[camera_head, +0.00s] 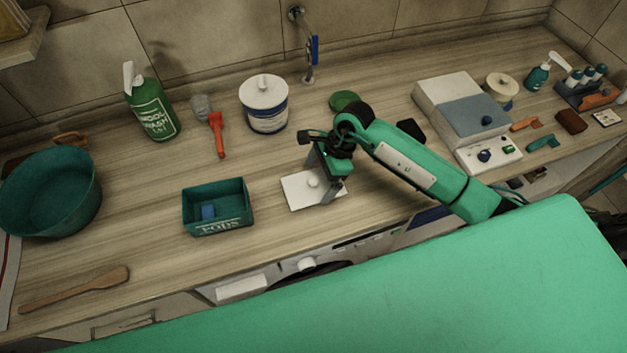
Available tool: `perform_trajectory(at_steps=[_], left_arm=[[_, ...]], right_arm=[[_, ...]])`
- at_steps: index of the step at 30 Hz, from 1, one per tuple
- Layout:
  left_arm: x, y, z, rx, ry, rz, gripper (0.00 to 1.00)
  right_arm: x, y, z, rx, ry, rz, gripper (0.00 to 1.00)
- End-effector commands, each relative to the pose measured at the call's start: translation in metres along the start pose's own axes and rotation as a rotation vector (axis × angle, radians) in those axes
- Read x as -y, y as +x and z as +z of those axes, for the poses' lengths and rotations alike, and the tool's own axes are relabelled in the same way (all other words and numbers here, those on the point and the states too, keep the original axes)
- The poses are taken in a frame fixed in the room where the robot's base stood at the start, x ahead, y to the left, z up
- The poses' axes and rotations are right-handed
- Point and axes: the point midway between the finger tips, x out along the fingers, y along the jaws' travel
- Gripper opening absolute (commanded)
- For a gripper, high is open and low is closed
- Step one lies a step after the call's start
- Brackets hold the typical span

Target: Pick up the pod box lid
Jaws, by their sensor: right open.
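The pod box lid (297,193) is a white square plate with a small round knob, lying flat on the wooden counter. My right gripper (326,188) is open, pointing down at the lid's right part. Its fingers are close to the knob; I cannot tell whether they touch it or the plate. The gripper hides the lid's back right part. The pod box (218,224) is a dark green open box marked PODS, left of the lid, with a small blue pod (208,212) inside. My left gripper is not in view.
A green wool wash bottle (151,108) and a teal basin (50,194) are at left, with a wooden spatula (75,290) in front. A grey-white machine (468,115) is at right.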

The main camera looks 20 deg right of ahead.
Motion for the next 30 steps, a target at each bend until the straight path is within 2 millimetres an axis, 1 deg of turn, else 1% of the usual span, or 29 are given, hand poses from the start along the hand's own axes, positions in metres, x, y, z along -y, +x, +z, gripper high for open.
perform_trajectory(at_steps=[1, 4, 11, 14, 15, 16, 25, 30], left_arm=[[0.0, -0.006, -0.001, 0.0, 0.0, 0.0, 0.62], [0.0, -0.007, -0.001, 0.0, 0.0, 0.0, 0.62], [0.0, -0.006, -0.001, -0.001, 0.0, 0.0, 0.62], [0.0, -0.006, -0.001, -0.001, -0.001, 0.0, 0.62], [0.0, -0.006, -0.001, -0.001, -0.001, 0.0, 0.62], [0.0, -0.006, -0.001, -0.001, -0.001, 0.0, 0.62], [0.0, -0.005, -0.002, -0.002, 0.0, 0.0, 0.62], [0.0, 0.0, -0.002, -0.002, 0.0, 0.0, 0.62]], right_arm=[[-0.001, 0.005, 0.002, 0.001, 0.001, 0.004, 1.0], [0.0, 0.013, 0.001, 0.001, 0.001, 0.001, 1.0], [0.0, 0.015, 0.0, 0.0, -0.001, 0.0, 1.0], [0.0, 0.015, 0.0, 0.0, -0.001, 0.0, 0.82], [0.0, 0.015, 0.0, 0.0, -0.001, 0.0, 0.74], [0.0, 0.015, 0.0, 0.0, -0.001, 0.0, 0.7], [0.0, 0.013, 0.001, 0.0, -0.001, -0.001, 0.7], [0.001, 0.004, 0.004, 0.0, -0.003, -0.002, 0.7]])
